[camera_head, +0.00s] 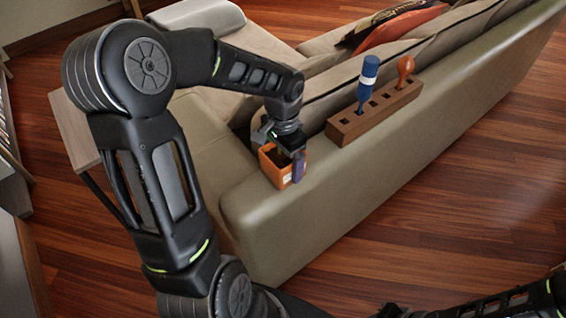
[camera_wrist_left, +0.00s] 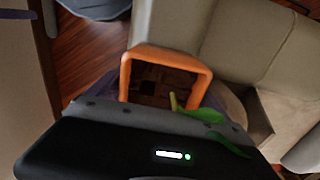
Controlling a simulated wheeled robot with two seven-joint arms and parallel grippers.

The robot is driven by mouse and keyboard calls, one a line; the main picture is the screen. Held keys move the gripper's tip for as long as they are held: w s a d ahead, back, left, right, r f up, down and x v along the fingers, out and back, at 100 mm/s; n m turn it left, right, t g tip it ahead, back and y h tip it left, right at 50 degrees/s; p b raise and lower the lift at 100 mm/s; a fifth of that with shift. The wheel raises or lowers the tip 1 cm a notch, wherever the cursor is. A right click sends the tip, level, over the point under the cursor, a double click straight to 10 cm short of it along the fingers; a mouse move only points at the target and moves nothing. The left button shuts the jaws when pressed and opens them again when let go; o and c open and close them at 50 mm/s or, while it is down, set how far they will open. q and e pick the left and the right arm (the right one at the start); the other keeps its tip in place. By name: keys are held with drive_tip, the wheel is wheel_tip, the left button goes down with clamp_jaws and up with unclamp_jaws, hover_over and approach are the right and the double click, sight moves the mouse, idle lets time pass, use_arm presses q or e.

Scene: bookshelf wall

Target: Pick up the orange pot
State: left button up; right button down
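The orange pot (camera_head: 268,165) is a small square-rimmed pot at the near end of the beige sofa's back, in the middle of the head view. My left gripper (camera_head: 291,162) is down at the pot, with a purple finger beside its right side. In the left wrist view the orange pot (camera_wrist_left: 127,75) shows its rim and dark inside, with a green leafy stem near its front edge. Purple finger parts show on both sides of it, partly hidden by the gripper body. Whether they press on the pot is unclear. My right gripper does not show.
A brown wooden rack (camera_head: 350,126) stands farther along the sofa back (camera_head: 425,125), holding a blue-handled tool (camera_head: 367,80) and an orange-handled tool (camera_head: 405,68). A small side table (camera_head: 72,130) stands at left. Wooden floor (camera_head: 480,190) is clear at right.

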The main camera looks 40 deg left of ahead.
use_arm(q)
drive_tip(key=c, duration=1.7)
